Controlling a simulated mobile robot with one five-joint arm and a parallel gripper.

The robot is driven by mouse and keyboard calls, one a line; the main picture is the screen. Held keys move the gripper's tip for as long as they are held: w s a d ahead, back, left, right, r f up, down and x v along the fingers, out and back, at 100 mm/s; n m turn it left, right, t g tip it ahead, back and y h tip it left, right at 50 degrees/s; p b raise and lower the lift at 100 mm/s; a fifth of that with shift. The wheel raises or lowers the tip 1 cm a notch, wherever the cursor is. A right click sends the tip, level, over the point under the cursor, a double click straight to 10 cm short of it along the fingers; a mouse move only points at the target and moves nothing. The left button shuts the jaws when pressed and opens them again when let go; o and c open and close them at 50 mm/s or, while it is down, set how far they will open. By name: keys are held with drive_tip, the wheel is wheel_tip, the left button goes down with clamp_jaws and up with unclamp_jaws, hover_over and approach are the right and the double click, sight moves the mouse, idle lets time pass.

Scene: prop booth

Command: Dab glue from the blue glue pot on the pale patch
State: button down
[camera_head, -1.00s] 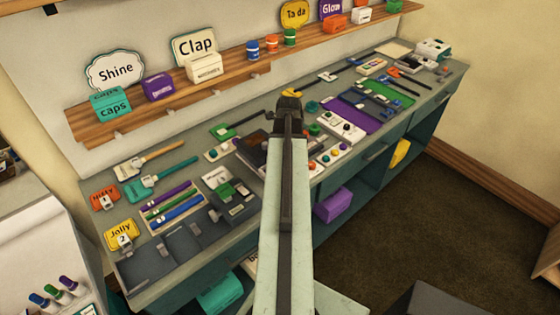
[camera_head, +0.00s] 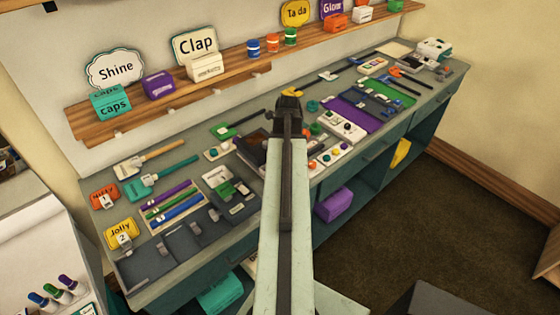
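A small blue pot with a pale band (camera_head: 253,48) stands upright on the wooden wall shelf, left of an orange pot and a green pot. It looks like the blue glue pot. A pale flat square (camera_head: 392,48) lies at the far back of the bench and may be the pale patch, but I cannot tell for sure. My gripper (camera_head: 288,104) is seen from behind, over the middle of the bench, below and to the right of the blue pot in the picture. Its fingertips are hidden, so whether it is open or holds anything does not show.
The orange pot (camera_head: 272,43) and green pot (camera_head: 290,37) stand close beside the blue one. Signs and small boxes line the shelf (camera_head: 180,105). The bench (camera_head: 255,222) is crowded with brushes, pens, trays and cards. Dark floor (camera_head: 450,215) lies open at the right.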

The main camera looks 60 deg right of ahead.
drive_tip(key=shift+s, duration=0.15)
drive_tip(key=shift+s+a, duration=0.2)
drive_tip(key=shift+s, duration=0.2)
drive_tip(key=shift+w+d, duration=0.1)
drive_tip(key=shift+w+d, duration=0.15)
drive_tip(key=shift+w, duration=0.25)
drive_tip(key=shift+s, duration=0.15)
drive_tip(key=shift+s+a, duration=0.2)
drive_tip(key=shift+s, duration=0.2)
drive_tip(key=shift+w, duration=0.2)
drive_tip(key=shift+w+d+f, duration=0.1)
drive_tip(key=shift+w+d, duration=0.05)
drive_tip(key=shift+w, duration=0.2)
